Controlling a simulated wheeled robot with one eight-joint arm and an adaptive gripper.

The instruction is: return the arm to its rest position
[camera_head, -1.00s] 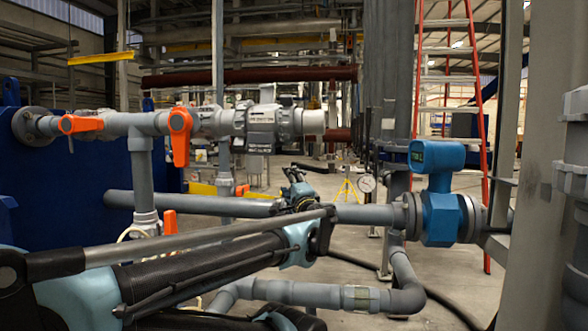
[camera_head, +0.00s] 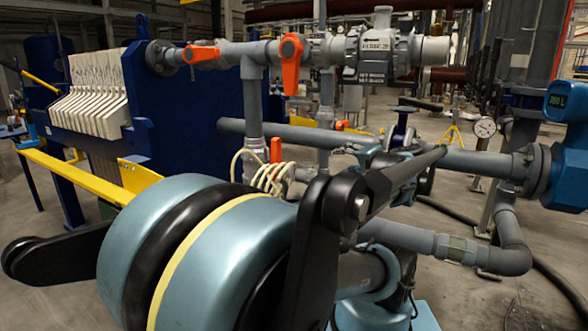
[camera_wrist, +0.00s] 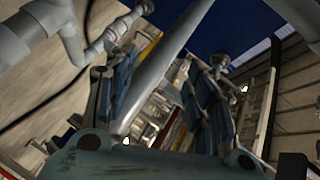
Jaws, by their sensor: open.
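My arm crosses the lower middle of the head view, its large teal and black joint close to the camera. Its far end reaches toward the grey pipes, where the gripper is small and partly hidden by my arm links. In the wrist view my gripper (camera_wrist: 163,72) has its two dark fingers spread apart, with nothing held between them. A grey pipe (camera_wrist: 170,60) runs through the view behind the gap. I cannot tell how far it is from the fingers.
Grey pipework with orange valve handles (camera_head: 291,62) stands beyond my arm. A blue flow meter (camera_head: 568,150) and a pressure gauge (camera_head: 484,127) are at right. A filter press with white plates (camera_head: 98,92) and a yellow rail (camera_head: 75,178) is at left. Floor shows at lower right.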

